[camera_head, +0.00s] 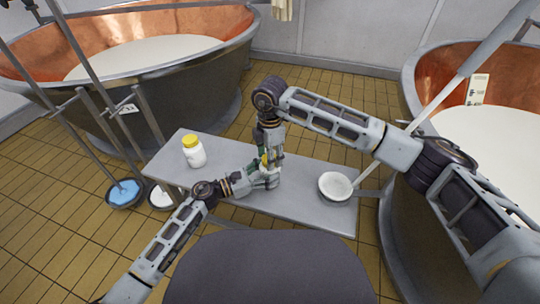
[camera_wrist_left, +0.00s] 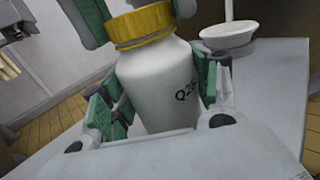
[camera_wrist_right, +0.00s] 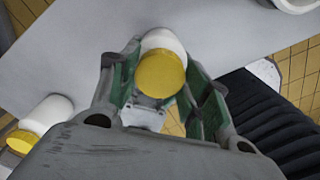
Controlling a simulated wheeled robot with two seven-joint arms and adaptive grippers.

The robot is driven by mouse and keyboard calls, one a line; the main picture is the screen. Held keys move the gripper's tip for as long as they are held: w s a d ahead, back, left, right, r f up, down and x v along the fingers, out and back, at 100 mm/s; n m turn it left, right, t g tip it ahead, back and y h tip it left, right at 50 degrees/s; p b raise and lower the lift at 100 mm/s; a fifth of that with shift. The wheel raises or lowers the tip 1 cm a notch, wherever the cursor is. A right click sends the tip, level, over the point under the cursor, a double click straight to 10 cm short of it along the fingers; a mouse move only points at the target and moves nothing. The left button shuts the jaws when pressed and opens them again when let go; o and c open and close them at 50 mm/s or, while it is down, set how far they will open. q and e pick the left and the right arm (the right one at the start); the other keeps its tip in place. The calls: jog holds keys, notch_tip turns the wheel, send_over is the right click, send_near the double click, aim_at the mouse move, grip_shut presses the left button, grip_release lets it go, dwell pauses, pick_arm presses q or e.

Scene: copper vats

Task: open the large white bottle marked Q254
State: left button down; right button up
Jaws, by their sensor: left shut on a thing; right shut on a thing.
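A white bottle with a yellow lid (camera_wrist_left: 143,25) stands between my two grippers above the grey table. It shows black lettering that begins Q25, the rest hidden by a finger. My left gripper (camera_wrist_left: 160,95) is shut on the bottle's white body (camera_wrist_left: 158,82) from the side. My right gripper (camera_wrist_right: 160,82) comes from above and is shut on the yellow lid, which also shows in the right wrist view (camera_wrist_right: 160,75). The lid sits on the bottle's neck. In the head view my left gripper (camera_head: 268,177) and right gripper (camera_head: 268,155) hide most of the bottle.
A second white bottle with a yellow lid (camera_head: 194,151) stands on the left of the grey table (camera_head: 310,206). A white bowl (camera_head: 335,186) stands near its right end. Copper vats (camera_head: 150,60) stand at the left and right. Bowls with blue and white contents are low at left.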

jog(key=n, duration=1.2)
jog(key=shift+n, duration=0.3)
jog(key=n, duration=1.6)
jog(key=shift+n, duration=0.3)
jog(key=n, duration=0.4)
jog(key=shift+r+n, duration=0.1)
jog(key=shift+n, duration=0.3)
jog(key=n, duration=0.4)
jog(key=shift+n, duration=0.4)
jog(key=n, duration=0.4)
jog(key=shift+n, duration=0.3)
